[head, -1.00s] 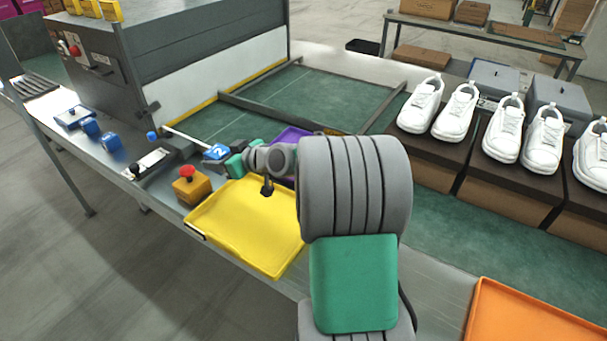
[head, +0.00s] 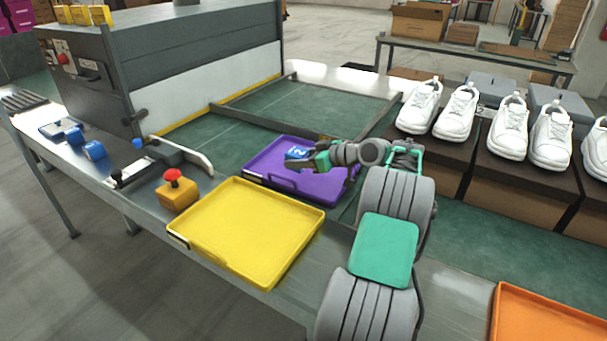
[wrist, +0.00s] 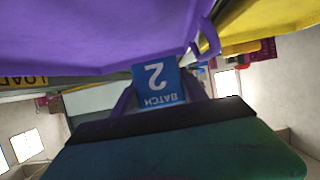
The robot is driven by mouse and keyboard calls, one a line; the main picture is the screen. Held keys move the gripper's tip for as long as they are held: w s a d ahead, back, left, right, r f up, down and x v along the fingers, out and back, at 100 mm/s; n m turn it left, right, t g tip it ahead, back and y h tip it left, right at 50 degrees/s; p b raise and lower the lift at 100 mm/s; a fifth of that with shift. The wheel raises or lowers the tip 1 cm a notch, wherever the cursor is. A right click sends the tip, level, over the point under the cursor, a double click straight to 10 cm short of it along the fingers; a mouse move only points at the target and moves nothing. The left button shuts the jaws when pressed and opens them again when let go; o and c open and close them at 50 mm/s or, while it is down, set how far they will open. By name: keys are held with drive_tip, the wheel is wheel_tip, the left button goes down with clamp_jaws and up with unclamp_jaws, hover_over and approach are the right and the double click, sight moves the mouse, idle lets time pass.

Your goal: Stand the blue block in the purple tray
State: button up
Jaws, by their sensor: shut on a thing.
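The blue block (head: 298,153), marked "BATCH 2", is held in my gripper (head: 310,157), which is shut on it. In the head view the block shows over the purple tray (head: 270,182), near its middle. In the wrist view the block (wrist: 157,84) sits between the fingers, its lettering upside down, with the purple tray (wrist: 100,35) filling the upper left. I cannot tell whether the block touches the tray floor. My gripper and wrist hide part of the tray's right side.
An empty yellow tray (head: 250,225) lies in front of the purple one. A red-topped yellow button box (head: 176,190) and a pale curved lever (head: 190,155) stand to the left. White shoes (head: 455,112) on boxes stand to the right. An orange tray (head: 545,318) is at lower right.

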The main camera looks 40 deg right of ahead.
sight(303, 181)
drive_tip(key=shift+s+d+f, duration=0.25)
drive_tip(key=shift+d+f, duration=0.05)
drive_tip(key=shift+f, duration=0.15)
drive_tip(key=shift+s+d+f+b, duration=0.1)
drive_tip(key=shift+d+f+b, duration=0.1)
drive_tip(key=shift+f, duration=0.75)
drive_tip(key=shift+s+d+f+b, duration=0.1)
drive_tip(key=shift+f+b, duration=0.05)
drive_tip(key=shift+f, duration=0.75)
drive_tip(key=shift+f, duration=0.25)
drive_tip(key=o, duration=1.5)
drive_tip(key=shift+c, duration=0.2)
drive_tip(key=shift+r, duration=0.25)
drive_tip(key=p+v, duration=0.1)
drive_tip(key=v, duration=1.1)
drive_tip(key=shift+a+f, duration=0.1)
